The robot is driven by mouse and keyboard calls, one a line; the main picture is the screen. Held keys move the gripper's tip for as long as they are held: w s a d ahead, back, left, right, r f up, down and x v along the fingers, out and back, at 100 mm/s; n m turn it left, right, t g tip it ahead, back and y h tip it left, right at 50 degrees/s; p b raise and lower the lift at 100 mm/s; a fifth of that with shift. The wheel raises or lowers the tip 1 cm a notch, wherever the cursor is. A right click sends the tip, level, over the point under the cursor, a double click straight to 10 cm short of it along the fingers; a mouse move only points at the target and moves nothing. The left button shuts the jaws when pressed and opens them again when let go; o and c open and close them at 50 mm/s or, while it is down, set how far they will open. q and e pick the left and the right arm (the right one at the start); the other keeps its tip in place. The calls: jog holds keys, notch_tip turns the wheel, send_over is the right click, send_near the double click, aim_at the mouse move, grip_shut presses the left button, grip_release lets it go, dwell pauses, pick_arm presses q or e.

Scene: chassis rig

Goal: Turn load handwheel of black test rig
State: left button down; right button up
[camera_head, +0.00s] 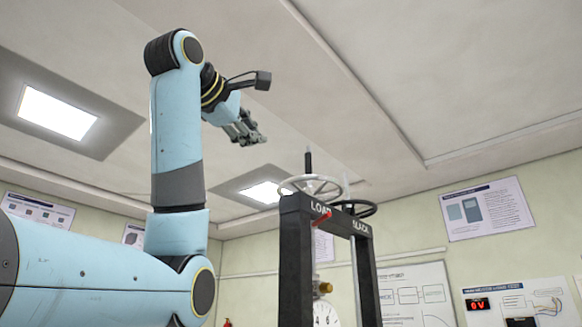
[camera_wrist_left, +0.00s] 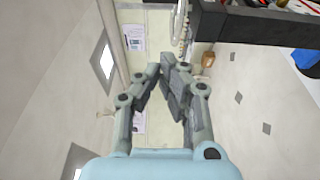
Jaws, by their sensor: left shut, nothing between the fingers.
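The black test rig (camera_head: 295,255) stands right of centre in the head view as an upright frame with a crossbar. The pale load handwheel (camera_head: 310,184) lies flat on top, above the word LOAD, with a dark upright handle (camera_head: 308,160). A second, black handwheel (camera_head: 355,208) sits to its right. My left gripper (camera_head: 258,138) is above and left of the load handwheel, apart from it, and is shut and empty. Its fingers (camera_wrist_left: 168,72) also show close together in the left wrist view. My right gripper is not in view.
A small red lever (camera_head: 321,218) sticks out of the crossbar beside LOAD. A brass fitting (camera_head: 325,287) and a round gauge (camera_head: 325,315) show inside the frame. The wall behind carries posters (camera_head: 488,208). The air between my left gripper and the rig looks clear.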

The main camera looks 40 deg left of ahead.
aim_at(310, 181)
pick_arm(q)
jog(key=w+p, duration=0.5)
jog(key=w, duration=0.8)
jog(key=shift+d, duration=0.2)
jog(key=shift+w, duration=0.1)
